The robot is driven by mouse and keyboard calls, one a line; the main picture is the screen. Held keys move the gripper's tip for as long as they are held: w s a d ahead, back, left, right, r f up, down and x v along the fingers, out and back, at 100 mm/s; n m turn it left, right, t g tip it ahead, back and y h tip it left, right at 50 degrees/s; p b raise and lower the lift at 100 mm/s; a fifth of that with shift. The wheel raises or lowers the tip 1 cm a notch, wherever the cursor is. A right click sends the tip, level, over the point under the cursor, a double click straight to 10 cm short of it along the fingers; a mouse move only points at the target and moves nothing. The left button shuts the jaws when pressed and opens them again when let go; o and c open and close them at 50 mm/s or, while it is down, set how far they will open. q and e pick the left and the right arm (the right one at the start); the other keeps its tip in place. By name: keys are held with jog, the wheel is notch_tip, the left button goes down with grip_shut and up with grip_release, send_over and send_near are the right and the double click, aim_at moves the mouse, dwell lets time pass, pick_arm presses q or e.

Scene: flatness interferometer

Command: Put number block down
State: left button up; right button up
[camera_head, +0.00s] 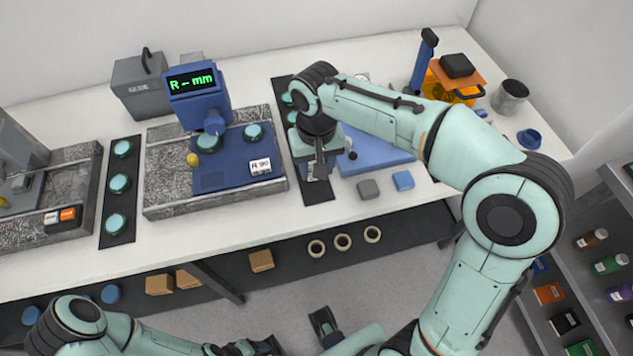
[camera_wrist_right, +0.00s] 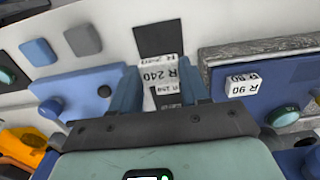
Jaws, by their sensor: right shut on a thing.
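My right gripper (camera_head: 317,166) is shut on a white number block reading R 240 (camera_wrist_right: 160,74), which shows between its two blue fingers in the wrist view. The gripper points down over a narrow dark mat (camera_head: 319,193); the mat also shows just past the block in the wrist view (camera_wrist_right: 155,39). Whether the block touches the mat I cannot tell. A second number block, R 90 (camera_head: 261,166), sits on the blue instrument plate to the left. Parts of my left arm show at the bottom, but its fingers are not clear.
The blue instrument (camera_head: 197,95) with an R - mm display stands on a granite slab (camera_head: 165,205) left of the mat. A blue plate (camera_head: 375,160) lies right of it, with a grey block (camera_head: 368,189) and a blue block (camera_head: 403,180) in front. The front table strip is mostly clear.

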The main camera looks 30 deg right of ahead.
aim_at(316, 190)
jog(key=shift+f+b, duration=0.45)
jog(key=shift+f, duration=2.75)
jog(key=shift+f, duration=0.15)
jog(key=o, duration=1)
